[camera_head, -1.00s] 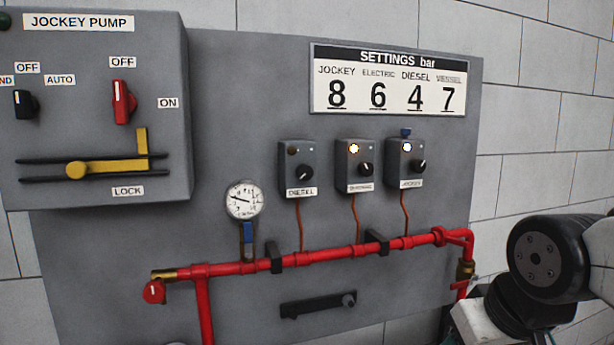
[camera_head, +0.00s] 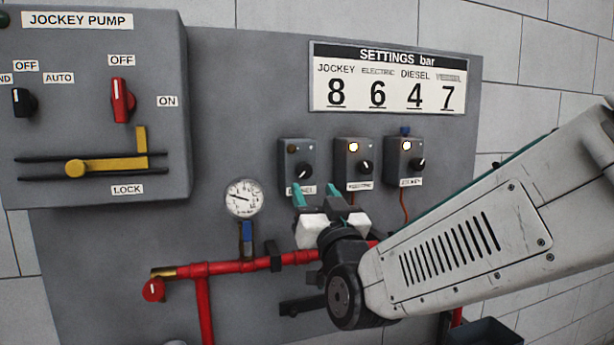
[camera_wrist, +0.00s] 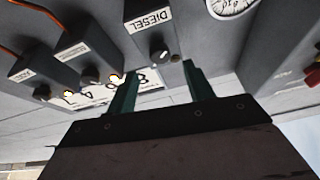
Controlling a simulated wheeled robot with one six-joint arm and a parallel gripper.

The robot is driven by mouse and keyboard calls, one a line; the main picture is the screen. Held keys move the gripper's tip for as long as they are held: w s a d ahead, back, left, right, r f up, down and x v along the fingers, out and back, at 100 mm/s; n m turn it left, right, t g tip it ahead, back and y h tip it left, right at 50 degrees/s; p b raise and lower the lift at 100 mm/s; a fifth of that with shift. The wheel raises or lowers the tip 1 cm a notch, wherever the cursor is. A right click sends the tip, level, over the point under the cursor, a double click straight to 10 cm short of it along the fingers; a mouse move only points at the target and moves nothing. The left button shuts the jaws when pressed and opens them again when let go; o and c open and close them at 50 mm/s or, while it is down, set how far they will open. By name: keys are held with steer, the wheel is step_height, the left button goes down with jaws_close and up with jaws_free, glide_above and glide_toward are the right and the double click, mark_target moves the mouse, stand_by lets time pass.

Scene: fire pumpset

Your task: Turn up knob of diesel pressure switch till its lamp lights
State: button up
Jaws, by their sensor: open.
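The diesel pressure switch (camera_head: 288,157) is the leftmost of three grey boxes on the panel. Its black knob (camera_head: 302,173) faces out, and its lamp (camera_head: 292,149) is dark. My gripper (camera_head: 313,190) is open and empty, just below and in front of this switch, its teal fingers partly covering the DIESEL label. In the wrist view, the DIESEL label (camera_wrist: 150,22) and the diesel knob (camera_wrist: 159,54) appear upside down between the two fingers (camera_wrist: 160,85). The fingers look apart from the knob.
The electric switch (camera_head: 345,174) and the jockey switch (camera_head: 393,170) stand close to the right, both lamps lit. A pressure gauge (camera_head: 243,198) is to the left. A red pipe (camera_head: 230,267) runs below. A settings sign (camera_head: 388,80) is above, reading diesel 4.

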mark_target(305, 173)
steer(key=x, duration=0.6)
steer(key=shift+w+a, duration=0.1)
steer(key=shift+w, duration=0.25)
steer(key=shift+r, duration=0.1)
